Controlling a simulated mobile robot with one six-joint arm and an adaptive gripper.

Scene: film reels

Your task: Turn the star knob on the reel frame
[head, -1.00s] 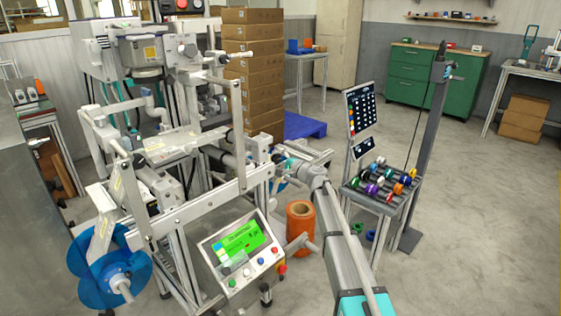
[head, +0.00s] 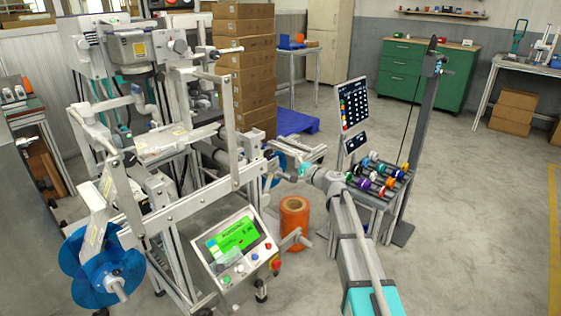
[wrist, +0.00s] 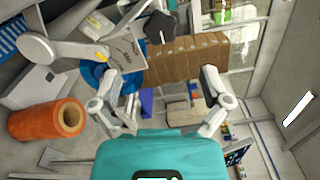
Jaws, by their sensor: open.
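A dark star knob (wrist: 160,28) shows at the top of the wrist view, at the end of a pale arm of the reel frame. My gripper (wrist: 170,80) is open, with its two fingers spread wide and nothing between them. The knob lies beyond the fingertips, apart from them and nearer the left finger. In the head view my gripper (head: 288,172) is at the right side of the reel frame (head: 205,205). I cannot make out the star knob there. A blue reel (wrist: 97,76) is partly hidden behind the left finger.
An orange roll (head: 294,222) stands on the floor below my arm. Stacked cartons (head: 245,80) stand behind the frame.

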